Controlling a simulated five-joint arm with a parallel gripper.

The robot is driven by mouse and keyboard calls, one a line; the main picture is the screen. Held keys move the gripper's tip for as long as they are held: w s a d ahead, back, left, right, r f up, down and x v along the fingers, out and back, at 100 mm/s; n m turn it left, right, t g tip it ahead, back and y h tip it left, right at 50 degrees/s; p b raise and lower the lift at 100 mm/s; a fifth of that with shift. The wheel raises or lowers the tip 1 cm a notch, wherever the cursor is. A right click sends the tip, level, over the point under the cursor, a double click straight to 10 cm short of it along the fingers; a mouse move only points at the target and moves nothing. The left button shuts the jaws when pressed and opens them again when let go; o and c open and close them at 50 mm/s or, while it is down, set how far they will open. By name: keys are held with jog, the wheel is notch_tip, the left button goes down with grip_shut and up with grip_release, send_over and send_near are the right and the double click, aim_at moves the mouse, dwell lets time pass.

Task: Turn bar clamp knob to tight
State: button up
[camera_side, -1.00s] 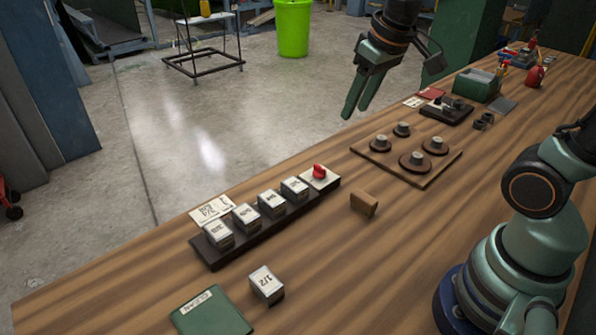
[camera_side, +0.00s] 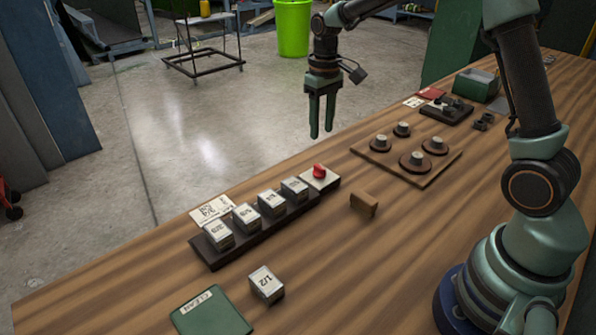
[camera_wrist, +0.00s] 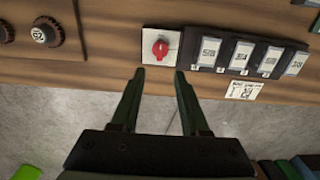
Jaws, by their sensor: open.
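The red knob (camera_side: 319,171) sits on a pale square plate (camera_side: 330,182) at the far end of the dark block rack. In the wrist view the red knob (camera_wrist: 160,48) shows just beyond my fingertips, between them and slightly left of their middle. My gripper (camera_side: 321,136) points down, above and a little behind the knob in the side view. It is open and empty, and its fingers (camera_wrist: 159,72) are apart from the knob. Any tight or loose marking on the plate is too small to read.
The dark rack (camera_side: 213,261) holds several labelled blocks beside the knob. A small brown wooden piece (camera_side: 364,203) stands to the right. A board (camera_side: 383,173) with several round knobs lies further back. A loose 1/2 block (camera_side: 266,284) and a green CLEAN pad (camera_side: 209,314) lie in front.

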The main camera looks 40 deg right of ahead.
aim_at(320, 167)
notch_tip(320, 167, down, 11)
jog(key=shift+r, duration=0.2)
dwell(0.3)
grip_shut()
